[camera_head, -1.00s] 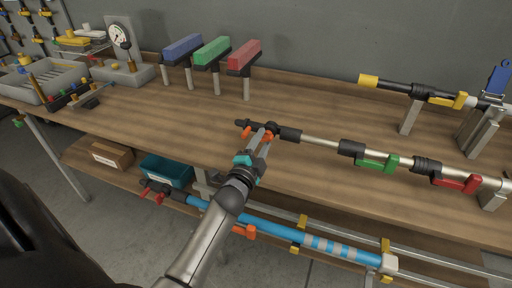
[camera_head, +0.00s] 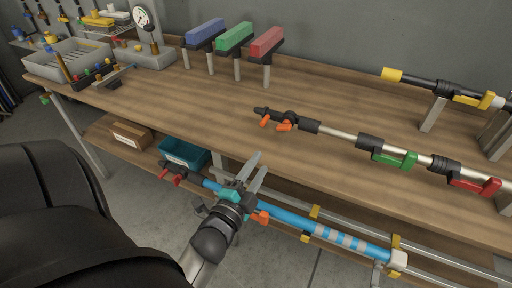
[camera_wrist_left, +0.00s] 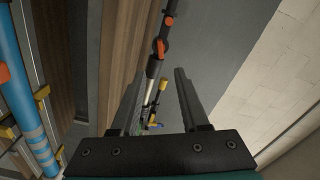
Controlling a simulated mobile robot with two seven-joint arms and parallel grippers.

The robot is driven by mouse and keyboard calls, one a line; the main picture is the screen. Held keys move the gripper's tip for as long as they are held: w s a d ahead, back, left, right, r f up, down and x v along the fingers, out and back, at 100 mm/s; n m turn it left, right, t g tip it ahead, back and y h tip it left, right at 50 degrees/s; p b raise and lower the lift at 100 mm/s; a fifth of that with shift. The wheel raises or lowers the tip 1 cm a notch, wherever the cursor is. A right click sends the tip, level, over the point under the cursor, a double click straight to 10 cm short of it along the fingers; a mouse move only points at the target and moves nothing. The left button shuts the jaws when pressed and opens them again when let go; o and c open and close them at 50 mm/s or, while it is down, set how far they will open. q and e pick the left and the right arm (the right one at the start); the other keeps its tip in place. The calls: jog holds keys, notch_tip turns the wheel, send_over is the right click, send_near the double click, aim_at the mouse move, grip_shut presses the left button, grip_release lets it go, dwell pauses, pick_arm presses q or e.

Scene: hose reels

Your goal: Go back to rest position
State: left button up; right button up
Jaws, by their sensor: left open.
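My left gripper (camera_head: 254,171) is open and empty in the head view, in front of the workbench's front edge and over the blue pipe in the picture. Its two grey fingers stand apart, and they also show in the left wrist view (camera_wrist_left: 160,95). A pipe assembly (camera_head: 340,133) with black joints, orange, green and red levers lies along the bench, apart from the gripper. It also shows between and beyond the fingers in the left wrist view (camera_wrist_left: 153,68). My right gripper is not in view.
The wooden workbench (camera_head: 190,105) has blue (camera_head: 205,32), green (camera_head: 234,38) and red (camera_head: 267,42) blocks on posts. A grey tray (camera_head: 68,66) and a gauge (camera_head: 141,17) stand at the left. The blue pipe (camera_head: 290,220) runs low along the front. A teal bin (camera_head: 184,154) sits on the lower shelf.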

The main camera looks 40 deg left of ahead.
pick_arm(q)
jog(key=shift+s, duration=0.3)
dwell(0.5)
jog(key=s+d+f+n+g+h, duration=0.2)
jog(key=s+d+f+n+g, duration=0.25)
jog(key=s+d+g, duration=0.2)
jog(key=s+d+f+n+g+h, duration=0.2)
jog(key=s+d+f+n+g, duration=0.1)
jog(key=s+d+n+g, duration=0.35)
jog(key=s+f+m+g, duration=0.1)
jog(key=s+f, duration=0.1)
jog(key=f, duration=1)
jog(key=s+f+m+g, duration=0.1)
jog(key=s+f, duration=0.1)
jog(key=f, duration=1)
jog(key=s+a+f, duration=0.1)
jog(key=s+f, duration=0.5)
jog(key=s, duration=0.1)
jog(key=s+a+f+g, duration=0.1)
jog(key=s+a+f, duration=0.1)
jog(key=s+f, duration=0.3)
jog(key=s, duration=0.3)
jog(key=shift+a+f+g, duration=0.25)
jog(key=shift+f+g, duration=0.05)
jog(key=shift+f, duration=0.05)
